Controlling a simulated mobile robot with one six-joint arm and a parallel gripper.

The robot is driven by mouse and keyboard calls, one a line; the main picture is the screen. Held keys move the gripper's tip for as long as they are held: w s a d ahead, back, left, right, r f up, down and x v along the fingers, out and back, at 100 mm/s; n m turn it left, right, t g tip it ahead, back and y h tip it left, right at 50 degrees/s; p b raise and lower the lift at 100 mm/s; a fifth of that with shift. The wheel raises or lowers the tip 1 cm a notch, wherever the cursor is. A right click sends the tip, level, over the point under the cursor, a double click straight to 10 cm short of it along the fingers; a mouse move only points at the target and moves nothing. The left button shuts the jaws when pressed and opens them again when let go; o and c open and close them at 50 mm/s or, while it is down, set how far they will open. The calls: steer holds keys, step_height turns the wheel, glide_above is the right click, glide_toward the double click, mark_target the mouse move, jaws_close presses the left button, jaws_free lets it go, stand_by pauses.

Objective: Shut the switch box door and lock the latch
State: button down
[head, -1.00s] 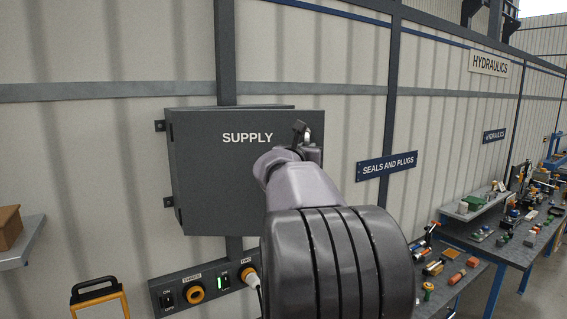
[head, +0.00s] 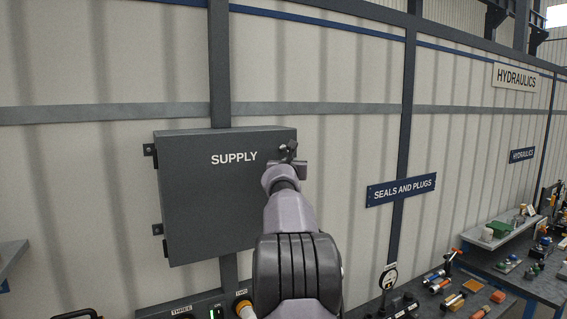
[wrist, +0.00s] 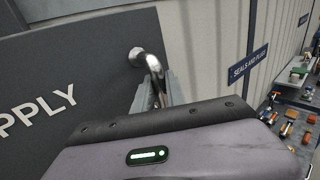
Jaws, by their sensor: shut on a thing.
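The dark grey switch box, marked SUPPLY, hangs on the wall; its door (head: 205,205) faces me in the head view. The door looks shut or nearly so; I cannot tell whether it sits flush, as my arm hides part of its right edge. The latch handle (wrist: 148,60) is a bent silver lever at the door's right side in the wrist view. My gripper (wrist: 157,90) is shut on the latch handle, its fingers around the lever's lower part. In the head view my gripper (head: 288,160) is at the door's upper right edge.
A socket strip (head: 190,310) with switches lies below the box. A SEALS AND PLUGS sign (head: 401,189) and a wall post are to the right. Benches with small parts (head: 490,290) stand farther right. The wall left of the box is clear.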

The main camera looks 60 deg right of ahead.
steer(key=c, duration=1.4)
jaws_free()
steer(key=shift+s+a, duration=0.2)
steer(key=shift+s, duration=0.05)
steer(key=shift+o, duration=0.2)
steer(key=shift+w+d, duration=0.1)
steer(key=b+v, duration=0.7)
steer(key=v, duration=1)
steer(key=shift+a, duration=0.25)
